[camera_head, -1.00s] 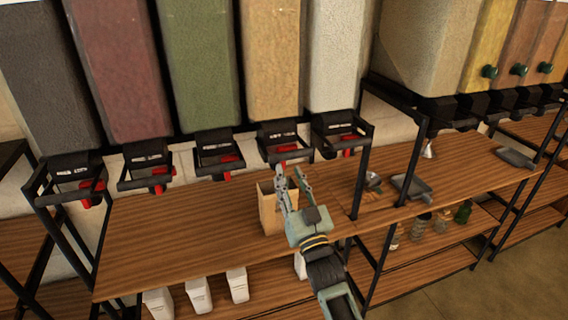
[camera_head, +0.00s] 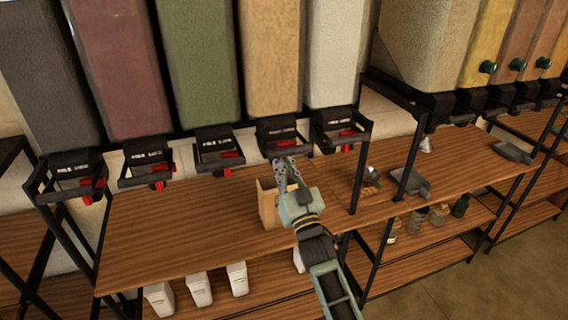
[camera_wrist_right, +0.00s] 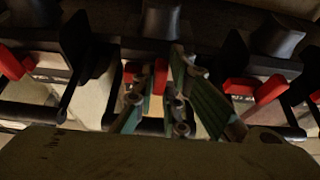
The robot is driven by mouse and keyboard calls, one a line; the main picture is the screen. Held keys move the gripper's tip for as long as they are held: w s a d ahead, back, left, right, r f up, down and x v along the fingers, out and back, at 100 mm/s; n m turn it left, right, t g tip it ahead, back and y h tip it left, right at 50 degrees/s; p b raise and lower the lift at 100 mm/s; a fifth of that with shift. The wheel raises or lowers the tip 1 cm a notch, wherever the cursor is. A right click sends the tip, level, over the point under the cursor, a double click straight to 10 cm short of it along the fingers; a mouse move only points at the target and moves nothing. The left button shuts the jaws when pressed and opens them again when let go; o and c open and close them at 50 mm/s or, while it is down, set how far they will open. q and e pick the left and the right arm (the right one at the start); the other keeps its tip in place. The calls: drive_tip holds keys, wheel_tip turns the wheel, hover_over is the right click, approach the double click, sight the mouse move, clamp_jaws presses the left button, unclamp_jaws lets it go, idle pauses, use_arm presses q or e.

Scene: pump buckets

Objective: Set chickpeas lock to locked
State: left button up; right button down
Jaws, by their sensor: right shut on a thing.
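A tan-filled dispenser (camera_head: 268,60) hangs fourth from the left, with a black outlet frame (camera_head: 284,125) and a red lock lever (camera_head: 286,144) below it. Its label is too small to read; the tan filling looks like chickpeas. My right gripper (camera_head: 286,164) reaches up to this outlet from below. In the right wrist view its fingers (camera_wrist_right: 165,100) are shut on the red lever (camera_wrist_right: 160,78), which is partly hidden between them. My left gripper is in neither view.
An open paper bag (camera_head: 268,208) stands on the wooden shelf (camera_head: 180,225) beside my right gripper. Neighbouring outlets with red levers (camera_head: 232,155) hang close on both sides. A scoop (camera_head: 412,186) lies to the right. White containers (camera_head: 199,288) stand below.

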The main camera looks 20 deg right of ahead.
idle(0.4)
drive_tip(key=shift+d, duration=1.25)
drive_tip(key=c, duration=2)
unclamp_jaws()
drive_tip(key=shift+c, duration=0.2)
drive_tip(key=shift+o, duration=1.2)
drive_tip(key=shift+d, duration=0.2)
drive_tip(key=v, duration=1.2)
drive_tip(key=shift+a+f, duration=0.1)
drive_tip(key=shift+f, duration=0.05)
